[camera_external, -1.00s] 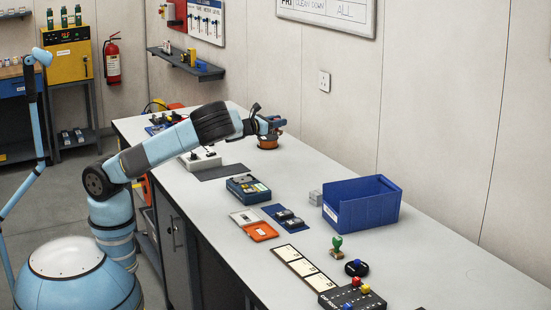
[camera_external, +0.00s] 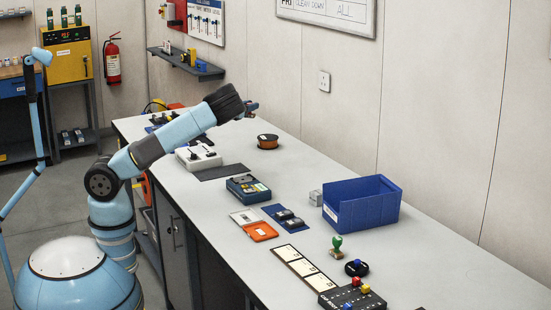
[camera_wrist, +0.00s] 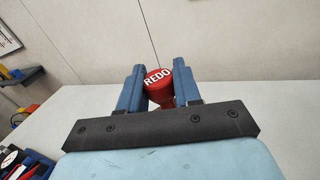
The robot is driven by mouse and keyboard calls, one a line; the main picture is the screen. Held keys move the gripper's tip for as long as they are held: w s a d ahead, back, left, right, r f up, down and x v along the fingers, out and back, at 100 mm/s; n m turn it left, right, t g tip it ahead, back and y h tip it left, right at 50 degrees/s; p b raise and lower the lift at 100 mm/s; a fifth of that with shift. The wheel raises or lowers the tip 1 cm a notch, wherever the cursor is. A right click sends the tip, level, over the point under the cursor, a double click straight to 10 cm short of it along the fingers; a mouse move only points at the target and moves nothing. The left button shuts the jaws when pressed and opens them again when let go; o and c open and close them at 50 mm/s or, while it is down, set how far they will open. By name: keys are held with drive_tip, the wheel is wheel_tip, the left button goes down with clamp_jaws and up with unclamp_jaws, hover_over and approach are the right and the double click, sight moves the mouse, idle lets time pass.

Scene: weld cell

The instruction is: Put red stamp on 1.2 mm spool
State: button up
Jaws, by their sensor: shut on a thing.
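My gripper (camera_external: 252,107) is raised above the far part of the bench. In the wrist view my gripper (camera_wrist: 156,76) is shut on a red stamp (camera_wrist: 158,78), whose round red top reads "REDO" in white. The stamp's lower part is hidden behind the mount. An orange-brown spool with dark rims (camera_external: 267,142) lies flat on the bench, below and to the right of my gripper and apart from it. Its label is too small to read, and I cannot tell whether it bears a mark.
A blue bin (camera_external: 355,210) stands by the wall side. A green-handled stamp (camera_external: 337,246) and a round black item (camera_external: 356,268) stand nearer the camera. An open orange-and-white pad (camera_external: 261,231) lies at the front edge. The bench around the spool is mostly clear.

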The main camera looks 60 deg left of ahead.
drive_tip(key=shift+w+a+f, duration=0.55)
drive_tip(key=shift+w+f, duration=0.9)
drive_tip(key=shift+w, duration=0.3)
drive_tip(key=shift+w+a+f, duration=0.55)
drive_tip(key=shift+w+f, duration=0.9)
drive_tip(key=shift+w, duration=0.35)
drive_tip(key=shift+w+a+f, duration=0.55)
drive_tip(key=shift+w+f, duration=0.9)
drive_tip(key=shift+w, duration=0.3)
drive_tip(key=shift+w+f, duration=0.15)
drive_tip(key=shift+f, duration=1.45)
drive_tip(key=o, duration=1)
drive_tip(key=shift+f, duration=0.1)
drive_tip(key=shift+o, duration=0.2)
